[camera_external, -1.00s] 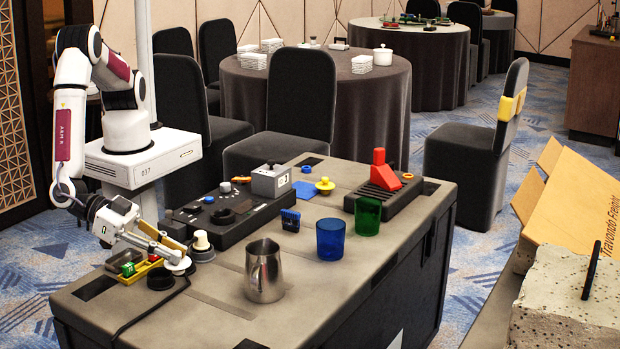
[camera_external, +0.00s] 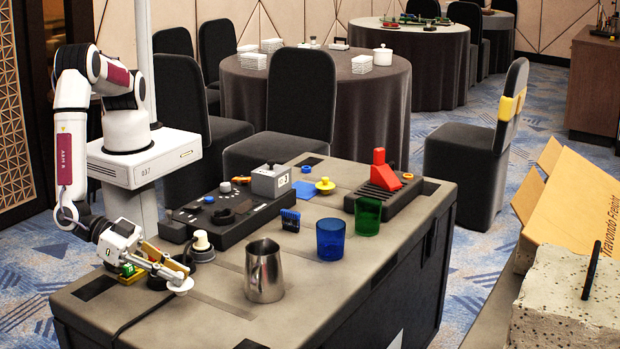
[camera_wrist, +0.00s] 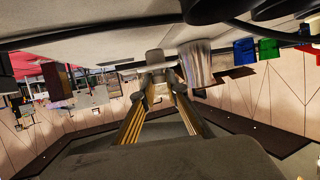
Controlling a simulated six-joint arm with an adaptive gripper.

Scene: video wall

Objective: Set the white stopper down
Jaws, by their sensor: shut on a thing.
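The white stopper (camera_external: 181,288) hangs at the tips of my gripper (camera_external: 176,277), near the left end of the grey case top. My gripper is shut on it. In the wrist view the stopper (camera_wrist: 155,56) shows as a pale knob between the two fingertips of my gripper (camera_wrist: 159,81). I cannot tell whether its underside touches the case top (camera_external: 215,318). My gripper partly covers a yellow tray (camera_external: 131,277) with a green block.
A metal pitcher (camera_external: 264,272) stands to the right, with a blue cup (camera_external: 330,240) and green cup (camera_external: 367,217) beyond. A black cable (camera_external: 135,322) crosses the front left.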

